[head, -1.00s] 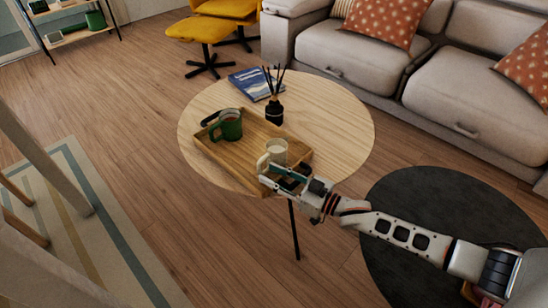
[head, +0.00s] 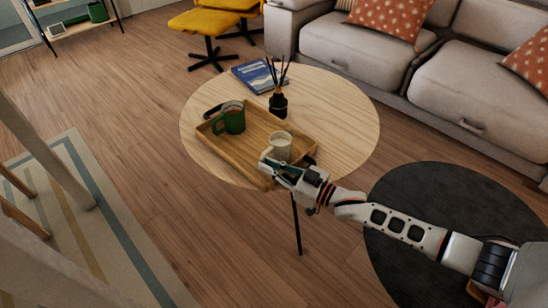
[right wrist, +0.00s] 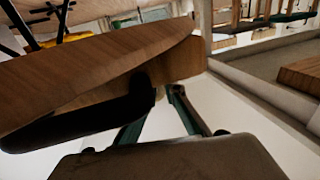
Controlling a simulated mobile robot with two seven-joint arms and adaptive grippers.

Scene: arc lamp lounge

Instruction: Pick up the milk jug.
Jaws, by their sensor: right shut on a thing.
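The milk jug (head: 280,147), small and cream-white, stands upright at the near right end of the wooden tray (head: 243,164). My right gripper (head: 268,162) reaches in from the lower right, over the tray's near corner. It is shut on the jug at its near left side, where the handle is. The fingers hide part of that side. In the right wrist view the green-sided fingers (right wrist: 160,100) show close together, but what lies between them is dark and hard to make out. My left gripper is not in view.
A green mug (head: 233,120) stands on the tray, left of the jug. A black reed diffuser (head: 278,105) and a blue book (head: 258,76) are farther back on the round table (head: 345,118). A grey sofa (head: 365,55) stands behind; the table's right side is clear.

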